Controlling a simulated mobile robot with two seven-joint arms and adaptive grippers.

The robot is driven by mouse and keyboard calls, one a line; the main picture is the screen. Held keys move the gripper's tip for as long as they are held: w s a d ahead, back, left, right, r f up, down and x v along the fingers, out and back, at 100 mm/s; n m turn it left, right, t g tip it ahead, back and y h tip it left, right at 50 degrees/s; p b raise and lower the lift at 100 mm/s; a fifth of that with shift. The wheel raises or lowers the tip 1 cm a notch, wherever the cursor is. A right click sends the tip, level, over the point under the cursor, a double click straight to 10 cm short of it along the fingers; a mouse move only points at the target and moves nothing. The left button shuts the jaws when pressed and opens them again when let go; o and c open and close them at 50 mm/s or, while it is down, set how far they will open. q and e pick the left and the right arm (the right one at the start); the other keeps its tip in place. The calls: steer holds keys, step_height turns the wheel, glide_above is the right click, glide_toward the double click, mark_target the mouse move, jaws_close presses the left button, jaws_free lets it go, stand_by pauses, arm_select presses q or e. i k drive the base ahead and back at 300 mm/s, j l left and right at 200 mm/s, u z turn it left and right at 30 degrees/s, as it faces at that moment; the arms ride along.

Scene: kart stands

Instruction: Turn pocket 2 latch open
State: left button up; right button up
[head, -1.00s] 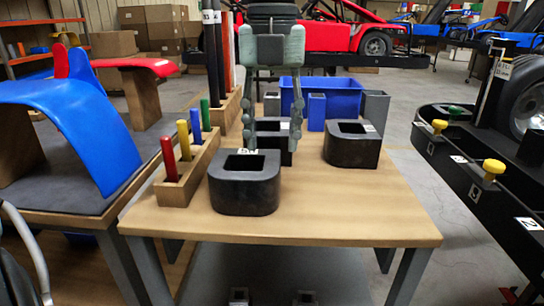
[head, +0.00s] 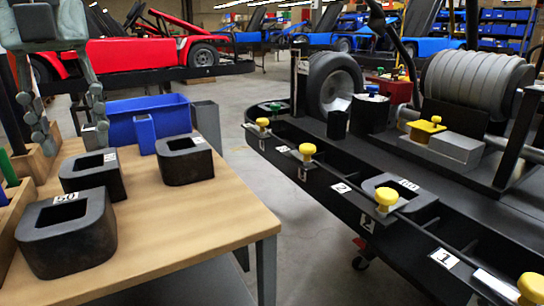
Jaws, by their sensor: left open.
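The black pocket rail (head: 410,240) of the kart stand runs down the right side of the head view. I cannot tell from the picture which knob belongs to pocket 2. A black weight block with a white number label (head: 408,186) sits in the rail beside the nearer knob. My left gripper (head: 70,128) is open and empty at the far left, above the wooden table and well away from the latches. My right gripper is not in view.
The wooden table (head: 205,235) holds black blocks (head: 65,235) and a blue bin (head: 150,115). Open floor (head: 238,150) separates it from the rail. More yellow knobs stand at the far (head: 262,122) and near (head: 531,288) parts of the rail. A wheel (head: 335,82) stands behind.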

mark_target(389, 199)
steer(key=l+z, duration=0.2)
steer(key=z, duration=0.2)
steer(key=l+z, duration=0.2)
steer(key=z, duration=0.2)
steer(key=l+z, duration=0.2)
steer(key=z, duration=0.2)
steer(key=i, duration=0.05)
